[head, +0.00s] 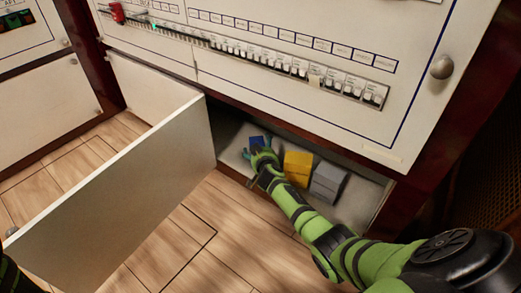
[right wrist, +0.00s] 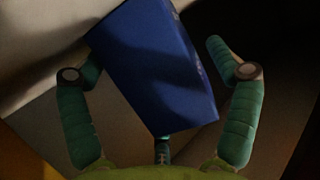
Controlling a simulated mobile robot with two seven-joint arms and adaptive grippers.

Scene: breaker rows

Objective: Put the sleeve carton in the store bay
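A blue carton (head: 257,142) stands in the low open bay (head: 231,155) under the breaker panel. A yellow carton (head: 297,167) and a grey carton (head: 327,181) stand to its right in the bay. No readable label shows which is the sleeve carton. My right gripper (head: 262,155) reaches into the bay at the blue carton. In the right wrist view the blue carton (right wrist: 160,65) lies tilted between the spread fingers. The right-hand finger stands apart from it; the left-hand fingertip is partly hidden behind it. My left gripper is out of view.
A white door panel (head: 125,190) stands swung open left of the bay, over the wood floor (head: 215,245). Above is the breaker panel with rows of switches (head: 280,62) and a round knob (head: 442,67). Floor in front of the bay is clear.

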